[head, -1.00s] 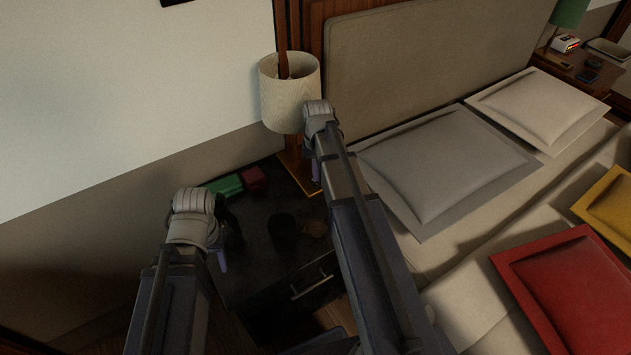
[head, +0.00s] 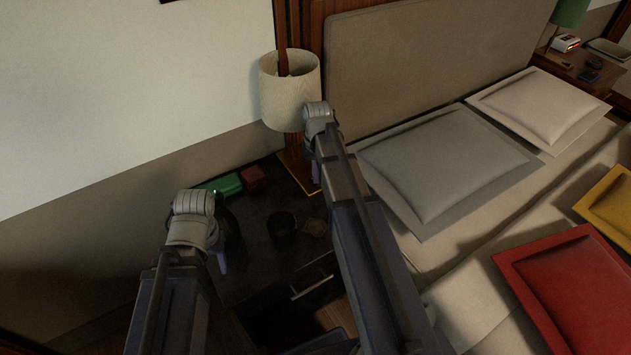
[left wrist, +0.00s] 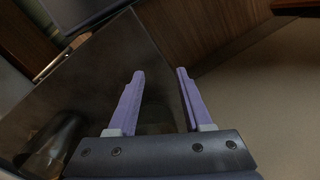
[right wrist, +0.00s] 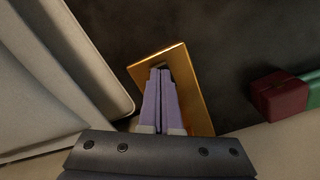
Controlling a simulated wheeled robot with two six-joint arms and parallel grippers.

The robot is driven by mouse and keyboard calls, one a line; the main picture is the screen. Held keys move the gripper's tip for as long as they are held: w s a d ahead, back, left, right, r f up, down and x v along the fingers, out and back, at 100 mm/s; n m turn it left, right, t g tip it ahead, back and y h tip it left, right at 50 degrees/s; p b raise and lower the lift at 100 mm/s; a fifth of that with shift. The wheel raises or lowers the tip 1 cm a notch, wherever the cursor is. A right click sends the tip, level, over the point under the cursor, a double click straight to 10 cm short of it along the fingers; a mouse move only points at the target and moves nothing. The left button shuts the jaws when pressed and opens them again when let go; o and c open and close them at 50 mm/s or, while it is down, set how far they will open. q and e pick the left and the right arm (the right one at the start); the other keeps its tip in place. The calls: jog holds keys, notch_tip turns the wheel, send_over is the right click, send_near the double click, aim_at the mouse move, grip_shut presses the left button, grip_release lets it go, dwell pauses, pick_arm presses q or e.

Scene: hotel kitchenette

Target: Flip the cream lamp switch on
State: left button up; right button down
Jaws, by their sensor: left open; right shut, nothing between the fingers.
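The cream lamp shade (head: 290,92) hangs by the wooden bed panel in the head view. Below it a gold plate (right wrist: 197,92) shows in the right wrist view, and its edge shows in the head view (head: 304,189). My right gripper (right wrist: 160,72) is shut and empty, with its purple fingertips at the dark opening in the plate. The fingers cover most of that opening, so the switch and any contact are hidden. My left gripper (left wrist: 158,74) is open and empty over the dark nightstand (head: 250,258); in the head view its arm partly hides it.
On the nightstand are a green box (head: 222,185), a red box (head: 253,179), a dark mug (head: 282,223) and a small brown thing (head: 316,227). The bed with its grey pillow (head: 440,170) is close to the right of my right arm.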

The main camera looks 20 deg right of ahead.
pick_arm(q)
jog(key=shift+f+b, duration=0.3)
jog(key=shift+f, duration=0.05)
pick_arm(e)
jog(key=shift+f, duration=0.3)
pick_arm(q)
jog(key=shift+r, duration=0.2)
pick_arm(e)
jog(key=shift+r, duration=0.15)
notch_tip(320, 180, up, 7)
jog(key=p, duration=0.7)
pick_arm(q)
notch_tip(320, 180, up, 7)
jog(key=shift+f, duration=0.15)
